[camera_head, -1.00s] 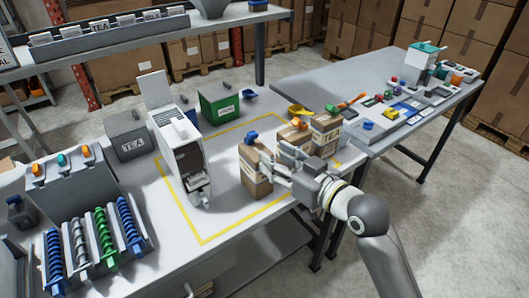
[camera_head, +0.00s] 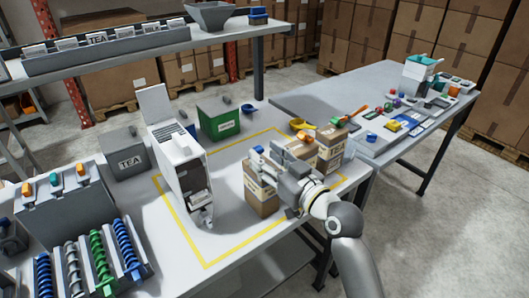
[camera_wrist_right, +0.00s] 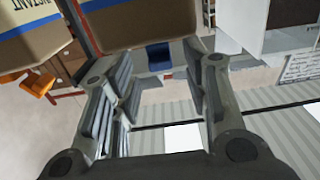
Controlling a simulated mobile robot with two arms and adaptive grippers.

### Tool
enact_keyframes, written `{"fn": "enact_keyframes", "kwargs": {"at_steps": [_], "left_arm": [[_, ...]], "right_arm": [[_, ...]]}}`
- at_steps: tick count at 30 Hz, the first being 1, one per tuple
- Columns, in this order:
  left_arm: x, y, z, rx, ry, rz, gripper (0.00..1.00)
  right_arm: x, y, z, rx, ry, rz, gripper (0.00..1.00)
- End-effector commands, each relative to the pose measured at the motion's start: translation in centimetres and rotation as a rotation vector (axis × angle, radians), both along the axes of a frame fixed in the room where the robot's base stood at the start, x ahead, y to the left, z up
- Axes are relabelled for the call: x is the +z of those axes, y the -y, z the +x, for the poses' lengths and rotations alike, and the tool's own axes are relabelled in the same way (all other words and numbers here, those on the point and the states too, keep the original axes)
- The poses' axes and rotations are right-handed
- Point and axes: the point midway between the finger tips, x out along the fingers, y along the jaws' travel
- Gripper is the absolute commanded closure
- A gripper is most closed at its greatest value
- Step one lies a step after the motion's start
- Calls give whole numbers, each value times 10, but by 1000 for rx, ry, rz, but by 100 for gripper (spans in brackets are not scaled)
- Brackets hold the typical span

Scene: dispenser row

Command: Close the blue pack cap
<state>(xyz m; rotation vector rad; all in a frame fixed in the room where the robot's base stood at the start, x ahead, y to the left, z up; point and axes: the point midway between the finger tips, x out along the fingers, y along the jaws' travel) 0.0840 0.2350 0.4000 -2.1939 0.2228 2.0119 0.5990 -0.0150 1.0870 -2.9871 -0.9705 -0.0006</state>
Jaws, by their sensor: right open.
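The blue-capped pack (camera_head: 262,199) is a brown carton standing upright near the front of the yellow-outlined area. Its blue cap (camera_head: 258,149) sits at the top, partly hidden by my right gripper (camera_head: 265,167). The right gripper is open, coming in from the right at the pack's upper part. In the right wrist view, the blue cap (camera_wrist_right: 158,57) shows between the open fingers (camera_wrist_right: 163,88), beyond the fingertips, at the edge of the brown pack (camera_wrist_right: 135,22). I cannot tell whether the fingers touch it. My left gripper is not in view.
Two more brown packs (camera_head: 331,153) stand close behind, near a yellow scoop-like piece (camera_head: 302,125). A white dispenser (camera_head: 178,150) stands to the left, a green box (camera_head: 219,122) behind. Colored spirals (camera_head: 103,262) fill the front left. The yellow-outlined area's front is clear.

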Motion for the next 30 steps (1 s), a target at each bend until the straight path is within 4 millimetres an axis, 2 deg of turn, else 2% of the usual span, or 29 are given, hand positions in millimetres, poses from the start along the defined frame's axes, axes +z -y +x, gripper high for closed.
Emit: {"fn": "enact_keyframes", "kwargs": {"at_steps": [5,14,24,30], "left_arm": [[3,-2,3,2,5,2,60],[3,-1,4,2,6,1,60],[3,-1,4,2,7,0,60],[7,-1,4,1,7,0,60]], "right_arm": [[0,-7,9,1,0,-1,57],[0,-8,10,1,0,-1,58],[-1,-8,10,1,-1,-2,100],[1,-8,10,1,-7,-6,100]]}}
